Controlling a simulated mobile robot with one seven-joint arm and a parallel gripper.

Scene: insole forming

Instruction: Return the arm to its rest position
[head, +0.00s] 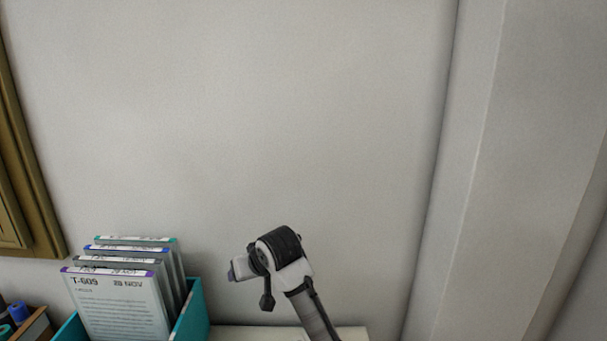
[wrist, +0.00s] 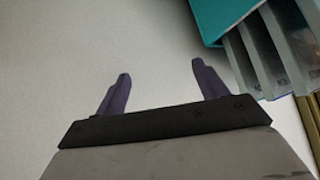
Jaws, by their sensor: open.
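My arm rises from the bottom of the head view, right of a teal box, in front of the pale wall. My gripper (head: 232,273) is at its left end, small and seen from the side, with a hint of purple at the tip. In the wrist view my gripper (wrist: 161,68) shows two purple fingers well apart, with nothing between them. Pale surface lies behind the fingers. The rest of the arm is cut off by the lower frame edge.
The teal box (head: 194,318) holds several upright labelled sleeves (head: 120,306) at lower left; the box also shows at the wrist view's top right (wrist: 212,18). A wooden frame (head: 32,215) hangs at far left. A wall column (head: 520,150) stands at right. Space above the arm is clear.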

